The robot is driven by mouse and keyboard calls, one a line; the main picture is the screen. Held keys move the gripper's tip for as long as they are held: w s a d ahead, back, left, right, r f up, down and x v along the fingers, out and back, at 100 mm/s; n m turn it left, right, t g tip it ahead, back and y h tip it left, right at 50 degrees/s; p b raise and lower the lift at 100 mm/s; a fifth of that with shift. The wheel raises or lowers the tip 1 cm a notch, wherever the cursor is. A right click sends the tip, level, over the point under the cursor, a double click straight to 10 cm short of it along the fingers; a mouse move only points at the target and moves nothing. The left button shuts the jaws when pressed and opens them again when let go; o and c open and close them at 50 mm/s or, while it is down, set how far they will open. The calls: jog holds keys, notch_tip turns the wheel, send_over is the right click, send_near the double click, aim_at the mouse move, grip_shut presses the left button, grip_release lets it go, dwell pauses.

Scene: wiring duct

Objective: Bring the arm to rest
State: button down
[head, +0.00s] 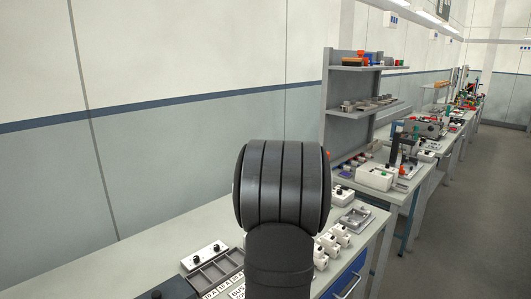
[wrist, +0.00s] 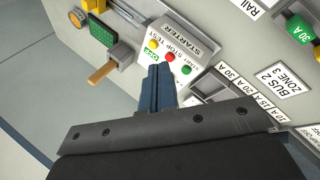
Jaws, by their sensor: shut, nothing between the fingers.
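My gripper (wrist: 160,72) shows in the wrist view with its two dark blue fingers pressed together and nothing between them. In that view the fingers overlap the lower edge of a white starter box (wrist: 200,42) with yellow, red and green buttons. I cannot tell how far the fingertips are from the box. In the head view my dark arm rises over the workbench (head: 150,268) and hides the middle of it. The gripper itself is hidden there.
A white two-knob box (head: 205,255) and a grey compartment tray (head: 213,274) stand left of my arm. A metal tray (head: 355,218) and small white modules stand to the right. A shelf unit (head: 366,68) rises behind. A wooden handle (wrist: 104,73) lies beside the starter box.

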jog(key=s+d+f+m+t, duration=0.1)
jog(key=s+m, duration=0.3)
jog(key=m, duration=0.4)
jog(key=s+d+f+m+t+h, duration=0.1)
jog(key=s+f+m, duration=0.2)
jog(key=m, duration=0.4)
jog(key=shift+s+d+f+m+t, duration=0.3)
jog(key=shift+s+f+m, duration=0.05)
jog(key=shift+s+m, duration=0.05)
dwell(0.4)
dwell(0.4)
